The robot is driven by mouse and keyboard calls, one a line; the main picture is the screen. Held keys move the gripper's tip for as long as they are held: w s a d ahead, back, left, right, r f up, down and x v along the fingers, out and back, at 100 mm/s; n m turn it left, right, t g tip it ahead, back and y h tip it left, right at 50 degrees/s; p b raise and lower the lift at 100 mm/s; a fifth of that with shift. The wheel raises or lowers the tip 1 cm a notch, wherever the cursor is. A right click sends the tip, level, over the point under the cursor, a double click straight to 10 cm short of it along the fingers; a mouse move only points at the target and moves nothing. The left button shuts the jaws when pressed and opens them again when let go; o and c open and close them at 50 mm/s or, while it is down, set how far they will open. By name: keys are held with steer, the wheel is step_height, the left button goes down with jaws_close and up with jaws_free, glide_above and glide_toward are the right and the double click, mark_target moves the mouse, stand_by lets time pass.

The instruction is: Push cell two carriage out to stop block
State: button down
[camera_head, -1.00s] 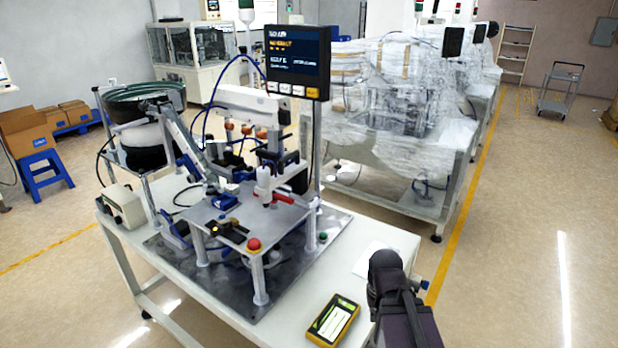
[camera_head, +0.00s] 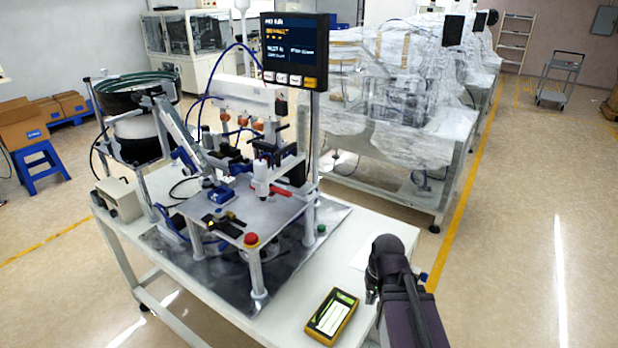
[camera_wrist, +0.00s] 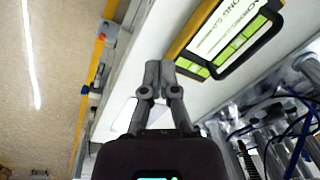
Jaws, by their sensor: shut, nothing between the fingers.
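The cell on the bench has a raised grey plate (camera_head: 235,215) on posts. A dark slide with yellow parts (camera_head: 223,224) lies on the plate, and a blue block (camera_head: 221,194) sits behind it. I cannot tell for sure which part is the carriage or the stop block. A white cylinder with a red handle (camera_head: 263,178) stands at the plate's right back. My gripper (camera_wrist: 160,68) is shut and empty in the wrist view, fingertips together over the white bench near a yellow-framed device. It is well to the right of the plate, touching no cell part.
The yellow handheld device (camera_head: 332,316) lies on the bench's front edge; it also shows in the wrist view (camera_wrist: 225,35). A red button (camera_head: 251,239) stands at the plate's front corner. A monitor (camera_head: 294,50) hangs above on a pole. The floor right of the bench is open.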

steer(key=w+a+r+m+t+y, duration=0.1)
steer(key=w+a+r+t+y, duration=0.1)
steer(key=w+a+y, duration=0.35)
steer(key=m+t+y, duration=0.6)
steer(key=t+y, duration=0.2)
steer(key=y, duration=0.1)
glide_toward(304, 174)
steer(key=v, duration=0.6)
steer(key=shift+d+r, duration=0.2)
steer(key=shift+r, duration=0.1)
steer(key=shift+w+a+h, duration=0.1)
steer(key=shift+w+h, duration=0.05)
steer(key=shift+h, duration=0.1)
steer(key=x, duration=1.3)
steer(key=shift+w+a+f, duration=0.15)
steer(key=shift+a, duration=0.25)
steer(key=shift+a, duration=0.1)
